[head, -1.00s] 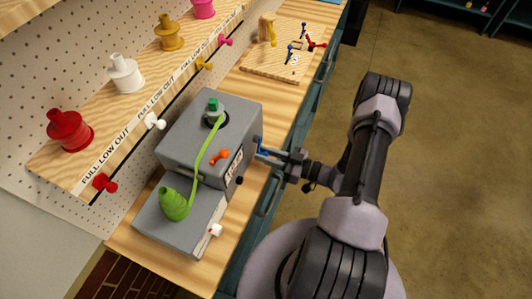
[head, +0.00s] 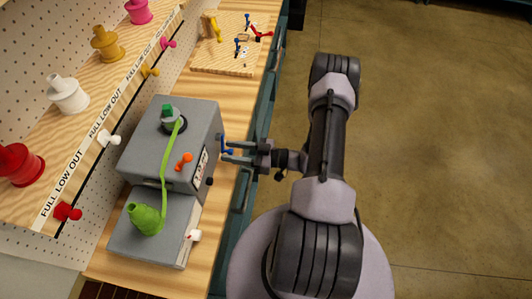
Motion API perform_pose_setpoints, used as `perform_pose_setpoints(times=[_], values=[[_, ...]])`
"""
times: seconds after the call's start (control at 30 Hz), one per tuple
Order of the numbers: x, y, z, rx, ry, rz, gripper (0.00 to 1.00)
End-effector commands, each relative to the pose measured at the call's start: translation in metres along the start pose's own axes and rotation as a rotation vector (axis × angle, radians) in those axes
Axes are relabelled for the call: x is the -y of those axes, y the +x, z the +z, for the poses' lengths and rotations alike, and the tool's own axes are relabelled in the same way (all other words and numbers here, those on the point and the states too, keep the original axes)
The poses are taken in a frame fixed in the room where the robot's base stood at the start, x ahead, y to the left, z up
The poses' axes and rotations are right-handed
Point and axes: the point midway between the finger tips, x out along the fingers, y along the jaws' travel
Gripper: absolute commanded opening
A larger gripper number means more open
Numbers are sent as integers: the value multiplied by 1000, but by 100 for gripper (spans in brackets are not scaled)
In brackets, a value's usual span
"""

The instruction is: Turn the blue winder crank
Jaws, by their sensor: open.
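The blue winder crank (head: 224,145) sticks out from the right side of the grey winder box (head: 150,140). A green strand runs from the top of the box down to a green wound ball (head: 146,219) on the lower grey base. My gripper (head: 232,151) is open and reaches in from the right, with its fingertips at the crank. The crank's handle seems to lie near or between the fingers; I cannot tell whether they touch it.
A shelf along the pegboard holds red (head: 20,166), white (head: 67,94), yellow and pink spools, with coloured knobs on its front edge. A wooden board (head: 222,56) with small tools lies at the far end of the bench. Open floor lies to the right.

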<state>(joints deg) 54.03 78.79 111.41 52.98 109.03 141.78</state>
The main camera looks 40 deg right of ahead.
Motion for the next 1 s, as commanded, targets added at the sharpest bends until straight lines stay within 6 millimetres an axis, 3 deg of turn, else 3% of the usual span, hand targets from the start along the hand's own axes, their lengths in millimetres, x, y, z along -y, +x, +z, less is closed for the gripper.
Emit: perform_pose_setpoints(times=[0.17,0.4,0.53,0.7,1.0], values=[[-2,-42,-1,-1,-1,8,43],[-1,-120,0,0,-2,6,43],[-1,-150,0,0,-2,3,43],[0,-166,0,0,-1,-1,43],[0,-167,0,0,0,-1,43]])
